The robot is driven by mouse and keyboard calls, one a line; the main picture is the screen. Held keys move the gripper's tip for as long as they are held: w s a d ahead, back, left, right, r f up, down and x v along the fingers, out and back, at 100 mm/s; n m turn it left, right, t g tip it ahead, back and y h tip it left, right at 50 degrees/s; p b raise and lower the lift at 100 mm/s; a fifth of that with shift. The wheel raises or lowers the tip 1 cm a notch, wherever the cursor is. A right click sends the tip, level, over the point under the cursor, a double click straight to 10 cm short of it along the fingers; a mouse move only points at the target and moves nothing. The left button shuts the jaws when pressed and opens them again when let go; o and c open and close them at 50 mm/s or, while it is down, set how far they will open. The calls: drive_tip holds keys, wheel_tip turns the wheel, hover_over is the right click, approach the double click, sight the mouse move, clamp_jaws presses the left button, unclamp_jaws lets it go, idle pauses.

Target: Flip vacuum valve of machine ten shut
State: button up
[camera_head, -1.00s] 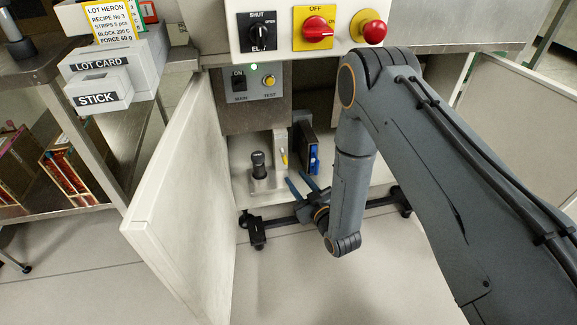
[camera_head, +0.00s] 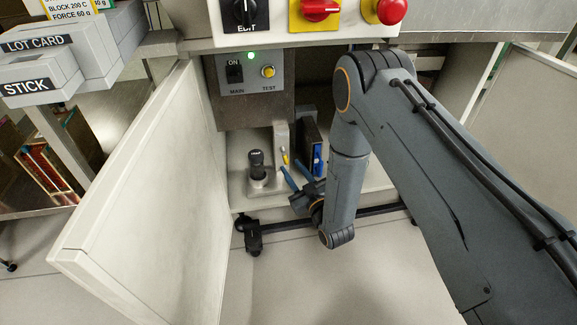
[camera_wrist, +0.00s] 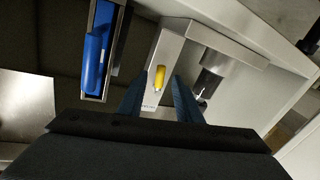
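A small yellow lever (camera_head: 285,157) stands on a pale upright block (camera_head: 280,138) inside the open machine cabinet; I take it for the vacuum valve. In the wrist view the yellow lever (camera_wrist: 159,77) lies ahead of and between my fingertips, on the pale block's face. My gripper (camera_head: 290,170) has two blue fingers, which show apart and empty in the wrist view (camera_wrist: 160,96). The fingertips are close to the lever in the head view; I cannot tell whether they touch it. No machine number is readable.
A black-capped round fitting (camera_head: 257,165) stands left of the block. A blue-handled unit (camera_head: 317,160) is close on its right. The open cabinet door (camera_head: 150,200) bounds the left, and a switch box (camera_head: 252,75) with a lit green lamp hangs above.

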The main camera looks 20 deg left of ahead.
sight(287, 161)
drive_tip(key=shift+b+x, duration=0.6)
drive_tip(key=shift+x, duration=1.15)
clamp_jaws()
drive_tip(key=shift+s+a+f+m+t+p, duration=0.1)
drive_tip(key=shift+s+a+m+t+p, duration=0.1)
drive_tip(key=shift+m+p, duration=0.4)
drive_tip(key=shift+s+a+m+t+p, duration=0.1)
drive_tip(key=shift+m+t+p, duration=0.1)
drive_tip(key=shift+m+p, duration=0.35)
unclamp_jaws()
